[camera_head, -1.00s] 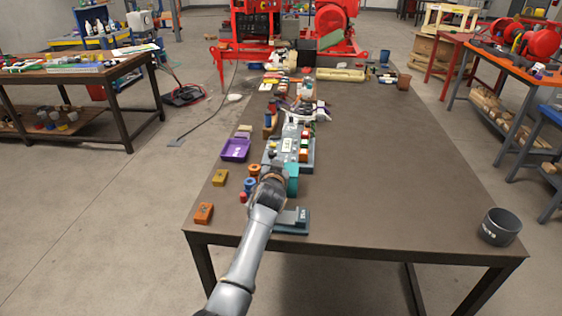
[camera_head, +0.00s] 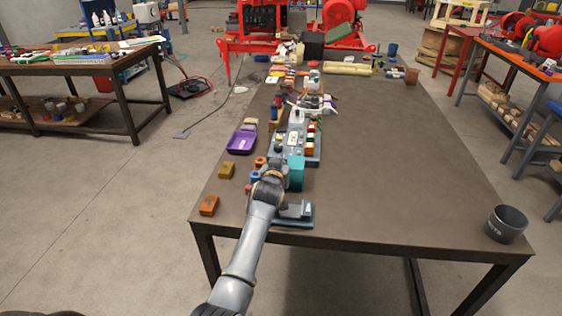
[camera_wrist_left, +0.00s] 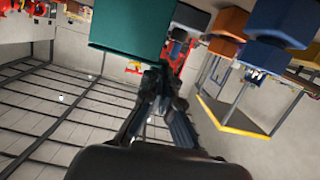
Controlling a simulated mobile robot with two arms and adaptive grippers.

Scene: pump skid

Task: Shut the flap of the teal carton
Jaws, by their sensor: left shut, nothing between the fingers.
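The teal carton (camera_head: 296,173) stands near the front of the long brown table, just right of the end of my left arm in the head view. Its teal side fills the upper left of the left wrist view (camera_wrist_left: 128,28). I cannot make out the flap or how far open it is. My left gripper (camera_wrist_left: 157,75) is shut and empty, with its fingertips close to the carton's edge in the wrist view; I cannot tell if they touch. In the head view my wrist hides the fingers. My right gripper is not in view.
A grey-blue stand (camera_head: 294,212) lies in front of the carton. Orange (camera_head: 209,205) and yellow (camera_head: 227,170) blocks and a purple tray (camera_head: 242,141) are on the left. The table's right side is clear up to a dark cup (camera_head: 506,224).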

